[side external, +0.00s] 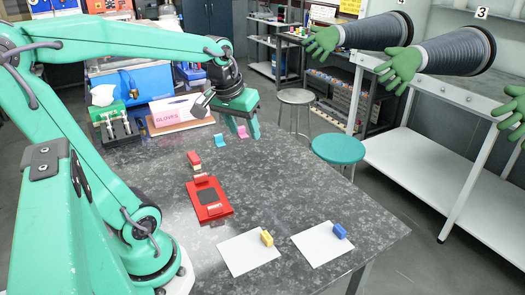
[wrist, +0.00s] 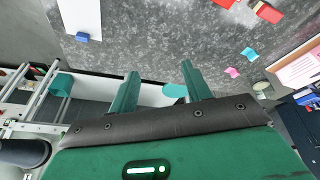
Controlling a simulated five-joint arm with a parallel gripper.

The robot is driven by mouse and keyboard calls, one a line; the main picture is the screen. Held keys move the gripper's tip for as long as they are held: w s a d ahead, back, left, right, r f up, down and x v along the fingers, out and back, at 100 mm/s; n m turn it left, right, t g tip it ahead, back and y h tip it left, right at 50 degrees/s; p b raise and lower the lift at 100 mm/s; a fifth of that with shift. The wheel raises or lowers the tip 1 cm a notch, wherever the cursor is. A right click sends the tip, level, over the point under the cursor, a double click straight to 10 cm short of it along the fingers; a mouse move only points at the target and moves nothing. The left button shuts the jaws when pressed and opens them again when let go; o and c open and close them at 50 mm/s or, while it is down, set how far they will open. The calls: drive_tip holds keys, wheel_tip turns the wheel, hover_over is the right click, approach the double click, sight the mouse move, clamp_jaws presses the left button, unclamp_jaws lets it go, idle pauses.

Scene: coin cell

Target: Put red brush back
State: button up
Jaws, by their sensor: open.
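A red block-like piece (side external: 194,158), likely the red brush, is on the grey speckled table beyond a red tray (side external: 219,209) with a dark pad. A smaller red and white piece (side external: 199,174) lies between them. In the wrist view the red piece (wrist: 267,12) is at the top right, and the red tray (wrist: 222,3) is cut off at the top edge. My gripper (side external: 243,130) is open and empty, above the table's far right part, to the right of the red piece and apart from it. Its two fingers (wrist: 160,70) show in the wrist view with nothing between them.
A yellow block (side external: 267,238) and a blue block (side external: 340,231) sit on white sheets at the front. Small cyan (side external: 219,141) and pink (side external: 243,132) pieces lie near my gripper. A glove box (side external: 172,112) stands behind. The table's right middle is clear.

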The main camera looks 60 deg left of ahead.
drive_tip(key=s+d+m+t+h, duration=0.1)
drive_tip(key=s+d+m, duration=0.4)
drive_tip(key=d, duration=0.5)
drive_tip(key=shift+s+f+m+t, duration=0.2)
drive_tip(key=shift+s+m+t, duration=0.2)
drive_tip(key=shift+s+t, duration=0.15)
